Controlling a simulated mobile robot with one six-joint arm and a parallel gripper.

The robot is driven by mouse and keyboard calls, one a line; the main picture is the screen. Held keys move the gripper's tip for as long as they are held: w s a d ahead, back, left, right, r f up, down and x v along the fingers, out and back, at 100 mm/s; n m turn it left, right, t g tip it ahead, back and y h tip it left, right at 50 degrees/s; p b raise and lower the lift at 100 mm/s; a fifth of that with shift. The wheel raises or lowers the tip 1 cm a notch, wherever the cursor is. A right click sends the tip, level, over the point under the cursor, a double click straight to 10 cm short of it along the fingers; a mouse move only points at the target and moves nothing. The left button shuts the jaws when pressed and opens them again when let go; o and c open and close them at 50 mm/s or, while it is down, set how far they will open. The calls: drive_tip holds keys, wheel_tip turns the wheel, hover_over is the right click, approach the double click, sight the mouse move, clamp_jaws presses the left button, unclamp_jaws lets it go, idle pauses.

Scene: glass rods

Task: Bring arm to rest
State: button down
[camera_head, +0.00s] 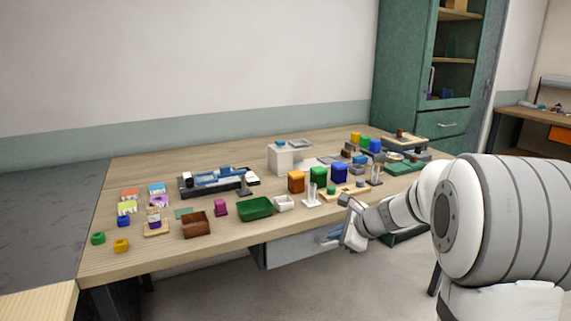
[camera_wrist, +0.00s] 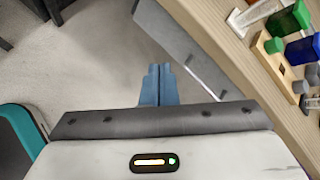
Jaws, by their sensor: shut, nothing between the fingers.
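My gripper (camera_head: 333,237) is in front of the table's front edge at the right, close to the drawer under the tabletop. In the wrist view its two blue-grey fingers (camera_wrist: 158,72) are together with nothing between them, pointing down over the grey floor. My white arm reaches in from the right of the head view. The wooden table (camera_head: 120,262) carries many small items, and no item touches my gripper.
A grey drawer front (camera_head: 290,249) hangs under the tabletop; it also shows in the wrist view (camera_wrist: 180,45). Coloured blocks, a green tray (camera_head: 256,208) and a brown box (camera_head: 196,225) stand near the front edge. A green cabinet (camera_head: 405,60) stands behind. Floor in front is clear.

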drive_tip(key=s+a+r+n+g+p, duration=0.1)
drive_tip(key=s+a+r+n+p, duration=0.15)
drive_tip(key=s, duration=0.25)
drive_tip(key=s+a+r+n+g+h+p, duration=0.1)
drive_tip(key=s+r+n, duration=0.2)
drive_tip(key=s+n, duration=0.15)
drive_tip(key=s+a+r+n+g+p, duration=0.1)
drive_tip(key=s+r+n+p, duration=0.15)
drive_tip(key=s, duration=0.25)
drive_tip(key=s+d+r+n+g+h+p, duration=0.1)
drive_tip(key=s+d+r+n+h+p, duration=0.1)
drive_tip(key=s+n, duration=0.3)
drive_tip(key=s+d+r+n+g+h+p, duration=0.1)
drive_tip(key=s+r+n+h+p, duration=0.1)
drive_tip(key=s+n, duration=0.4)
drive_tip(key=s+h+p, duration=0.1)
drive_tip(key=s, duration=0.4)
drive_tip(key=shift+d+r+p, duration=0.15)
drive_tip(key=shift+d+p, duration=0.25)
